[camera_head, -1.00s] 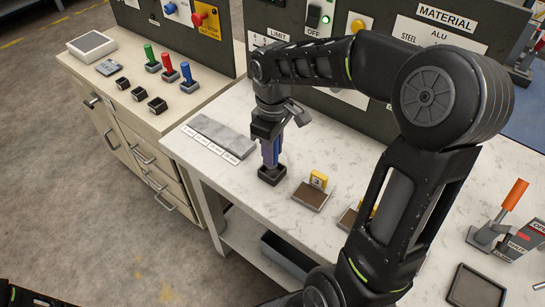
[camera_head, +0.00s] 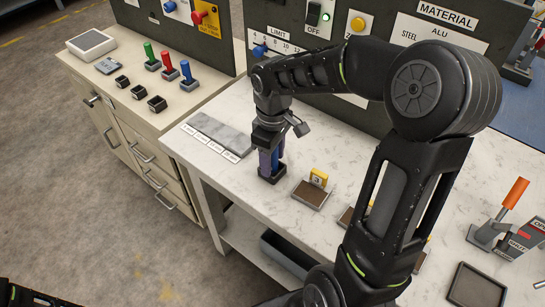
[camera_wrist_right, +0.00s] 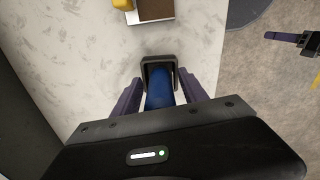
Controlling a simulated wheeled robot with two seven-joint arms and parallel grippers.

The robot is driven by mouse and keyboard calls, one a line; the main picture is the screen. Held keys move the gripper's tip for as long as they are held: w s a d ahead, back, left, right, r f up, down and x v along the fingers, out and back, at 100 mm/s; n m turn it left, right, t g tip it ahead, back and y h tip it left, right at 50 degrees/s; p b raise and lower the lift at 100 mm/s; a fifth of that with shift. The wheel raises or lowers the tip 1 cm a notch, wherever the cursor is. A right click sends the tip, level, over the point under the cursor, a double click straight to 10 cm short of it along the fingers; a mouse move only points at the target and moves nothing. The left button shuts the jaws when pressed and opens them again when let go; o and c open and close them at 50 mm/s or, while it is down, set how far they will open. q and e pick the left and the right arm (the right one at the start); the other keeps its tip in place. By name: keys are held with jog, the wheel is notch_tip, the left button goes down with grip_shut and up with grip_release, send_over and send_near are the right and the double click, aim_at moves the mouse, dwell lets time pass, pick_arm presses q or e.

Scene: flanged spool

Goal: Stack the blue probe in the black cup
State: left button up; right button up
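The blue probe (camera_wrist_right: 158,92) stands upright in the black cup (camera_wrist_right: 160,62), between the purple fingers of my right gripper (camera_wrist_right: 158,98). A gap shows on each side of it in the right wrist view, so the gripper is open around it. In the head view the right gripper (camera_head: 272,158) is low over the black cup (camera_head: 272,176), which stands on the marble-look bench. The probe's lower end is hidden inside the cup. A dark gripper with a purple finger, seemingly my left (camera_wrist_right: 292,38), shows over the floor in the right wrist view; its opening is unclear.
A brown tray with a yellow tag (camera_head: 310,194) stands just right of the cup. A grey labelled strip (camera_head: 222,132) lies left of it. The cabinet (camera_head: 107,68) holds green, red and blue upright pieces and several small black cups. An orange-handled lever (camera_head: 515,195) stands far right.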

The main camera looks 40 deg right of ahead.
jog(key=shift+r+p, duration=0.35)
jog(key=shift+r, duration=0.15)
notch_tip(320, 180, up, 12)
jog(key=shift+f, duration=0.15)
dwell(0.9)
